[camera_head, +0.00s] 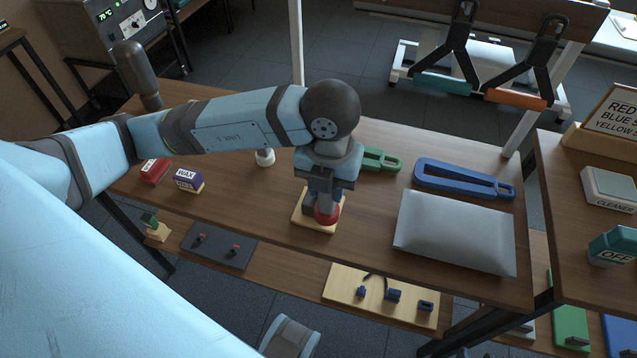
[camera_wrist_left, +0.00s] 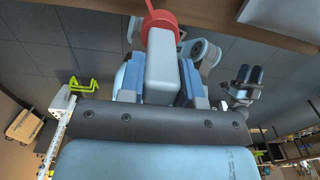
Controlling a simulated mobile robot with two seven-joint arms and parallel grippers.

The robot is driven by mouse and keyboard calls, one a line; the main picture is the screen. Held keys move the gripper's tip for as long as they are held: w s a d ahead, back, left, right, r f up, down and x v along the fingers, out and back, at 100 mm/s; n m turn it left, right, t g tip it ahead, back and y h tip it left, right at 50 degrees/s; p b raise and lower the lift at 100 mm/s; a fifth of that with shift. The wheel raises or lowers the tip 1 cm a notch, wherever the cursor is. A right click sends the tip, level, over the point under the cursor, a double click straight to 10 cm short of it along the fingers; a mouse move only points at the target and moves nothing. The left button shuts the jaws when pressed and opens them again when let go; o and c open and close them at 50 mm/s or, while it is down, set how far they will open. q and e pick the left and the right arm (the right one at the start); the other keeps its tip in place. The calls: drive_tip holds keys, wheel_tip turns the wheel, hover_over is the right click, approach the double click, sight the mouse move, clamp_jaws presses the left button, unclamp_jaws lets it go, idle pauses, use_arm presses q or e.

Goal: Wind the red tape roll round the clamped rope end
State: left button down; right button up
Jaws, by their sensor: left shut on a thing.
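The red tape roll (camera_head: 327,214) is at the tip of my left gripper (camera_head: 322,196), just above a small pale wooden base (camera_head: 303,222) on the brown table. My left gripper points down and is shut on the roll. In the left wrist view the roll (camera_wrist_left: 159,32) shows as a red disc beyond the grey finger, with a thin red strip at its top. The clamped rope end cannot be made out; the gripper and roll cover that spot. A two-pronged grey and dark blue part (camera_wrist_left: 246,80) shows at the right of the wrist view; I cannot tell whether it is my right gripper.
A silver-grey pad (camera_head: 455,232) lies right of the base. A blue clamp-like tool (camera_head: 463,180) and a green one (camera_head: 382,160) lie behind. A purple wax box (camera_head: 188,180) and a red box (camera_head: 154,171) stand left. A lower shelf holds a dark board (camera_head: 219,247) and a pale board (camera_head: 380,298).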

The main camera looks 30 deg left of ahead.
use_arm(q)
drive_tip(key=shift+w+d, duration=0.2)
drive_tip(key=shift+d, duration=0.1)
use_arm(e)
drive_tip(key=shift+f, duration=0.1)
idle(0.5)
use_arm(q)
drive_tip(key=shift+w+d, duration=0.2)
drive_tip(key=shift+w, duration=0.15)
drive_tip(key=w+d+b, duration=0.1)
drive_tip(key=w+b, duration=0.1)
drive_tip(key=w, duration=0.4)
drive_tip(key=w+a+b, duration=0.3)
drive_tip(key=w+a, duration=0.1)
drive_tip(key=a, duration=0.6)
drive_tip(key=shift+w+a, duration=0.4)
use_arm(e)
drive_tip(key=shift+w+a+f+t, duration=0.25)
drive_tip(key=shift+a+f+t, duration=0.05)
drive_tip(key=shift+f, duration=0.2)
